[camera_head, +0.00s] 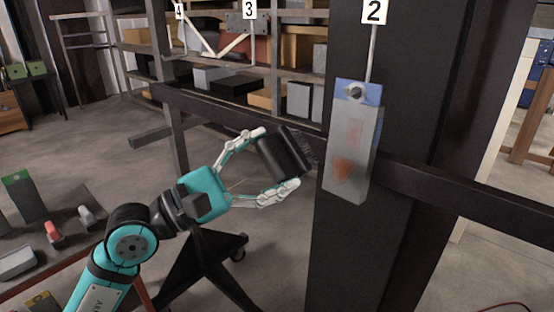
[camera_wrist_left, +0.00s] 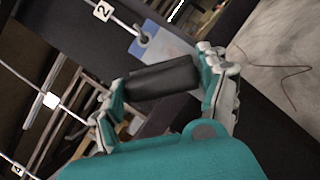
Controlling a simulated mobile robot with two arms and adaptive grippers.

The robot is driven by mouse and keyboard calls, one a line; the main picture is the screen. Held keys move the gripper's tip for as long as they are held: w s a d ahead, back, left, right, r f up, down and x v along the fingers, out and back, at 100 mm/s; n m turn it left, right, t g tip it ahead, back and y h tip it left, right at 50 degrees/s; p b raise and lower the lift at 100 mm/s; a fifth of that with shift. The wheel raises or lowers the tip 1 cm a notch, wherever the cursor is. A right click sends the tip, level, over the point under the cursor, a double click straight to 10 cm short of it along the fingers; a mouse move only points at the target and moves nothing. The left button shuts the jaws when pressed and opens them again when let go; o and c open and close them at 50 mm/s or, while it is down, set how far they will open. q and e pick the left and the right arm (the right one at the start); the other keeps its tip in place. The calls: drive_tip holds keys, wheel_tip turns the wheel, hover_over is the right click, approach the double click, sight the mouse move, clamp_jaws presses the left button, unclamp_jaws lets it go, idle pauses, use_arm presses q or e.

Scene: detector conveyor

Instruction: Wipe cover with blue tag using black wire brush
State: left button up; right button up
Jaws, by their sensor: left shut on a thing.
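The cover with the blue tag (camera_head: 352,145) is a grey metal plate with reddish rust stains, hanging from a rod under the number 2 sign in the head view. Its blue top also shows in the left wrist view (camera_wrist_left: 150,40). My left gripper (camera_head: 279,165) is shut on the black wire brush (camera_head: 284,153). The brush's bristles point right toward the cover's left edge; I cannot tell whether they touch it. In the left wrist view the brush (camera_wrist_left: 162,80) lies between the fingers of the left gripper (camera_wrist_left: 165,88). My right gripper is not in view.
A dark post (camera_head: 400,240) stands behind the cover, with a dark horizontal rail (camera_head: 460,203) crossing it. Shelves with boxes (camera_head: 235,85) stand at the back left. A table with several items (camera_head: 75,262) is at the lower left.

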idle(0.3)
use_arm(q)
drive_tip(key=shift+n+t+y, duration=0.3)
drive_tip(key=shift+n+y, duration=0.1)
drive_tip(key=shift+y, duration=0.1)
drive_tip(key=w+d+f, duration=0.1)
drive_tip(key=w+d+f+b, duration=0.1)
drive_tip(key=f, duration=0.1)
drive_tip(key=w+d+f+b, duration=0.1)
drive_tip(key=shift+w+d+f, duration=0.2)
drive_tip(key=shift+d+f, duration=0.1)
drive_tip(key=shift+w+d+f, duration=0.1)
drive_tip(key=shift+w+d, duration=0.4)
drive_tip(key=shift+w, duration=0.1)
drive_tip(key=shift+w+d+f, duration=0.1)
drive_tip(key=shift+w+d, duration=0.5)
drive_tip(key=shift+w, duration=0.15)
idle(0.3)
drive_tip(key=shift+s+d, duration=0.1)
